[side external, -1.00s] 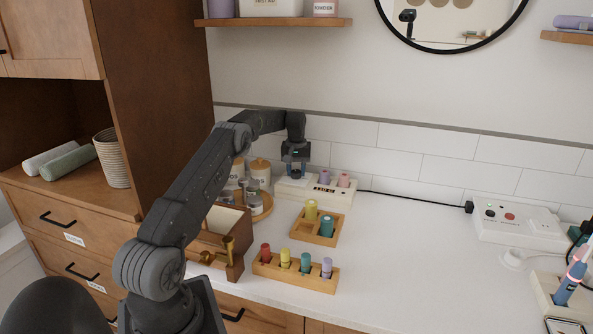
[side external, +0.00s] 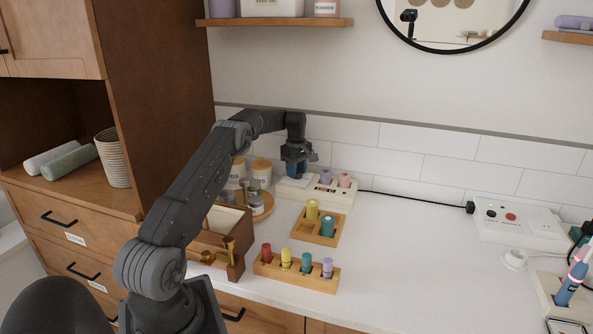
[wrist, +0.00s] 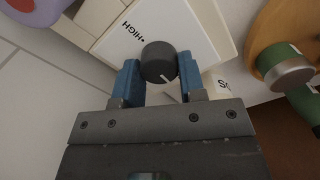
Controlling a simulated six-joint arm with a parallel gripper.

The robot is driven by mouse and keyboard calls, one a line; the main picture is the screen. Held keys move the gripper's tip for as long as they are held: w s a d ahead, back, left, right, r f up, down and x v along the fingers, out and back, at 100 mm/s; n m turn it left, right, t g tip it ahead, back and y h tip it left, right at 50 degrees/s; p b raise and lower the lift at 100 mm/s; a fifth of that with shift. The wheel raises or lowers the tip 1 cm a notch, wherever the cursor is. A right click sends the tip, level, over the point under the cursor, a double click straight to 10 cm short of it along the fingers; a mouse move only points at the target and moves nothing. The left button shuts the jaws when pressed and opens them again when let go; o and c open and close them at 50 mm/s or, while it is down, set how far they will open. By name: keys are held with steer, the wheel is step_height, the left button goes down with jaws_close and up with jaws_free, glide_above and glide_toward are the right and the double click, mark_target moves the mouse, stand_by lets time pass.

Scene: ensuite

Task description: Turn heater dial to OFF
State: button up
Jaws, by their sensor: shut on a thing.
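The heater (side external: 333,199) is a white box at the back of the counter, against the tiled wall. Its black round dial (wrist: 157,60) shows in the wrist view on a white panel printed HIGH, with a short white pointer line aimed toward the lower right. An OFF mark is not visible. My gripper (wrist: 159,74) is shut on the dial, with one blue fingertip on each side. In the side view my gripper (side external: 296,168) points down over the heater's left end and hides the dial.
Lidded jars (side external: 261,168) on a round wooden tray are close at left. Wooden roller holders (side external: 300,275) sit in front. A white power box (side external: 520,222) is far right, with clear counter between.

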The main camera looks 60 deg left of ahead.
steer(key=shift+r+n, duration=0.1)
steer(key=shift+n, duration=0.3)
steer(key=o, duration=0.9)
steer(key=shift+r, duration=5.95)
